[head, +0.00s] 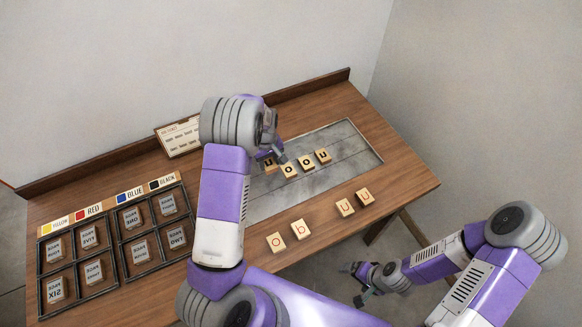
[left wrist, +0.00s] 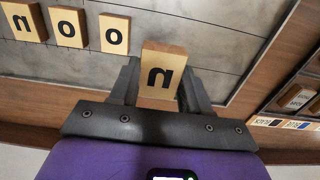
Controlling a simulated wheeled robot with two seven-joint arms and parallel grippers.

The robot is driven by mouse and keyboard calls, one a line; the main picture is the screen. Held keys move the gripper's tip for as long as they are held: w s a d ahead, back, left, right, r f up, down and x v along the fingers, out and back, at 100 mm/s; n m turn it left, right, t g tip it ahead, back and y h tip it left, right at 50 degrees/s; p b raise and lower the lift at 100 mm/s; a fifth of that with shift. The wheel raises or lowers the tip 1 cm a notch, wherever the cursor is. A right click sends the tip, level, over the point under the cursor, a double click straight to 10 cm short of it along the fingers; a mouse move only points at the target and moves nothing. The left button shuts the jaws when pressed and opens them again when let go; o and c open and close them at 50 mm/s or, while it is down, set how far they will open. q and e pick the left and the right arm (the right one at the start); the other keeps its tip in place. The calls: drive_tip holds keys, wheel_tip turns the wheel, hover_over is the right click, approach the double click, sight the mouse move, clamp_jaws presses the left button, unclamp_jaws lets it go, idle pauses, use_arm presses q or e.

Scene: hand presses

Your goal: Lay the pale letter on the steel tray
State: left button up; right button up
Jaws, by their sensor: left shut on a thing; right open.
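My left gripper (head: 270,157) is shut on a pale wooden letter block (left wrist: 163,64) with a black mark like n or u. It holds the block at the left end of a row on the steel tray (head: 349,142); I cannot tell whether the block touches the tray. The row's other blocks, also black-lettered, are an o (head: 289,170), another o (head: 306,162) and a u or n (head: 323,155). My left arm hides part of the tray. My right gripper (head: 355,283) is open and empty, low beyond the table's front edge.
Red-lettered blocks lie along the front: an o (head: 276,242), a b (head: 300,230) and two u-like ones (head: 345,207). A dark type case (head: 119,260) with several labelled blocks stands at left, under colour labels. A card (head: 178,137) stands at the back. The tray's front half is bare.

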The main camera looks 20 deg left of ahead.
use_arm(q)
hover_over(271, 181)
wheel_tip(271, 181, down, 5)
drive_tip(key=shift+a+r, duration=0.1)
drive_tip(key=shift+w+f, duration=0.1)
drive_tip(key=shift+f, duration=2.2)
drive_tip(key=shift+f+b, duration=0.1)
drive_tip(key=shift+b, duration=0.25)
drive_tip(key=o, duration=1)
drive_tip(key=shift+o, duration=0.2)
drive_tip(key=shift+r, duration=0.55)
wheel_tip(271, 181, up, 11)
drive_tip(key=shift+r+p, duration=0.15)
drive_tip(key=shift+p, duration=0.2)
